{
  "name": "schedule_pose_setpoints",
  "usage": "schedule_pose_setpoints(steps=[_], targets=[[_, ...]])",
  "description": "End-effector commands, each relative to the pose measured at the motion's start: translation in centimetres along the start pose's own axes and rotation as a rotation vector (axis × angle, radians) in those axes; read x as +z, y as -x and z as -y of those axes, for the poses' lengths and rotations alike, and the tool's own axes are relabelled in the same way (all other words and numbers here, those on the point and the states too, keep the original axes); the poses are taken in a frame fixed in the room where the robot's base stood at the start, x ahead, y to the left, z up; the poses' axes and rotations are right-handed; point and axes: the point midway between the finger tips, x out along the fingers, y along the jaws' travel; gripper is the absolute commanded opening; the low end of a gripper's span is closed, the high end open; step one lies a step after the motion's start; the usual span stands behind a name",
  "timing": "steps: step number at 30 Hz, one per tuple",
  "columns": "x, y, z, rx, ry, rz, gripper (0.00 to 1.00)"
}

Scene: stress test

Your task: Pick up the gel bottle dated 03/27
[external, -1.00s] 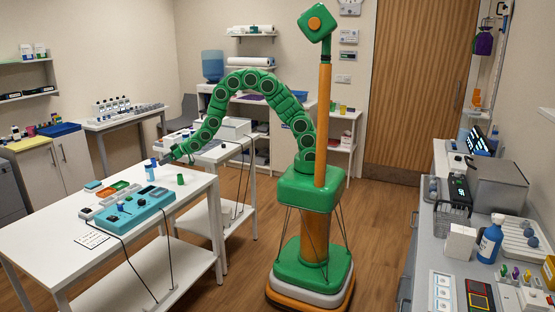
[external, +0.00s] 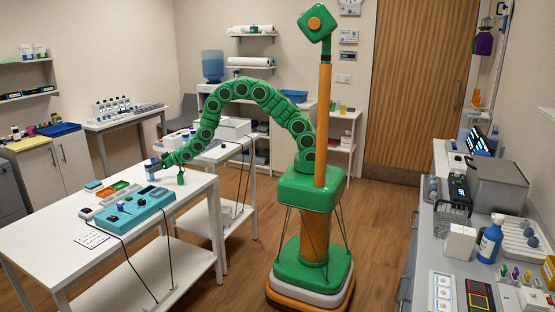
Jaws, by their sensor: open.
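A small blue-and-white bottle (external: 150,172) stands upright near the far edge of the left white table (external: 205,184). Its label is too small to read, so I cannot tell whether it is the gel bottle dated 03/27. My gripper (external: 157,168) is open, low over that table, at the right side of this bottle. I cannot tell whether the fingers touch it or are around it.
A teal box with knobs (external: 142,208) and several small coloured trays (external: 121,186) lie in front. The table's near left part is clear.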

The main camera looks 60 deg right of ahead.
Motion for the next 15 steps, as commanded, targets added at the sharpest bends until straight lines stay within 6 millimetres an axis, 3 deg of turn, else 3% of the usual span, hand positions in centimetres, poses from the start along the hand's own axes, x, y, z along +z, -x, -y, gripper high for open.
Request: schedule_pose_setpoints(steps=[15], targets=[[0.5, -4.4, 0.1, -0.001, 0.000, -0.004, 0.76]])
